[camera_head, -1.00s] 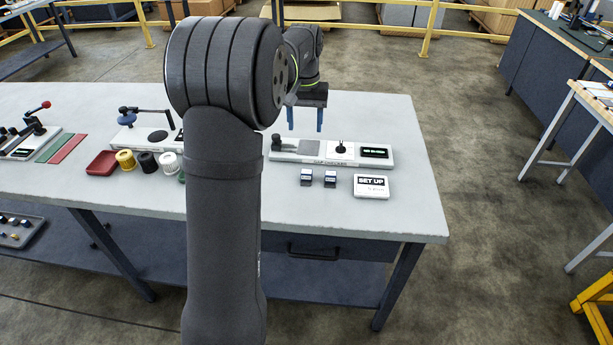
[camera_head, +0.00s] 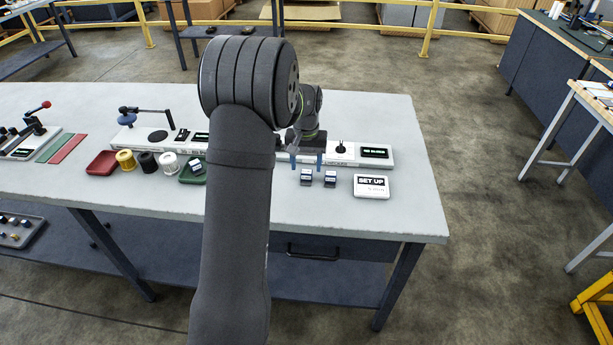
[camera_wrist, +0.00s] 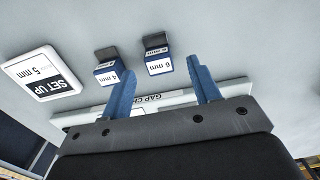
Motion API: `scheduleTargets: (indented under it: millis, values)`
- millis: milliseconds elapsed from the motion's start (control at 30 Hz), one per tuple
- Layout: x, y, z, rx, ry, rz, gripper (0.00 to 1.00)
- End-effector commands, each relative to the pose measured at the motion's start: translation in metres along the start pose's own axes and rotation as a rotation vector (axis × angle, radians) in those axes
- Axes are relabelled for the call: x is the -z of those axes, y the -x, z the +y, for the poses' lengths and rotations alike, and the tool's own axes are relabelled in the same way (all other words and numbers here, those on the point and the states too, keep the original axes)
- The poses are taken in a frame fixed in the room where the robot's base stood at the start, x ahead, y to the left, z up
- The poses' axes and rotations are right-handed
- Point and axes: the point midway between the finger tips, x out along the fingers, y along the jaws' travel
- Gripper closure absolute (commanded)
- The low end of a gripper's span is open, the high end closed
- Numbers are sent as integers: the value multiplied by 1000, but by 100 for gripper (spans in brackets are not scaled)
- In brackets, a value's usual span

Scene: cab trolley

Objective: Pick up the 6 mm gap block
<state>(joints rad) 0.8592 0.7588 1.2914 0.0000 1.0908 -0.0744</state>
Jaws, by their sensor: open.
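The 6 mm gap block (camera_head: 306,177) is a small blue block with a white label and dark top, standing on the table. In the wrist view its "6 mm" label (camera_wrist: 159,66) is readable. The similar 4 mm block (camera_head: 330,179) stands just beside it, to its right in the head view; it also shows in the wrist view (camera_wrist: 107,76). My gripper (camera_head: 307,163) has its two blue fingers apart and nothing between them. It is above the table, slightly behind the blocks. In the wrist view the 6 mm block appears just beyond the gap between the fingertips (camera_wrist: 162,70).
A white "SET UP 5 mm" card (camera_head: 371,186) lies right of the blocks. The gap checker (camera_head: 346,160) is behind them, partly hidden by my gripper. A green tray (camera_head: 190,174), several spools and a red tray (camera_head: 102,163) are left. The table front is clear.

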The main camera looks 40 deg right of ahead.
Motion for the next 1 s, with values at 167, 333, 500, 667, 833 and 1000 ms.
scheduleTargets:
  millis: [167,333,500,667,833,1000]
  values:
    - [-1,-27,1,1,-1,-2,44]
    - [0,-29,1,0,-1,1,44]
    - [0,-29,1,0,-1,1,63]
    - [0,-29,1,0,-1,1,94]
    - [0,-29,1,0,-1,1,94]
    - [0,-25,1,0,-1,2,94]
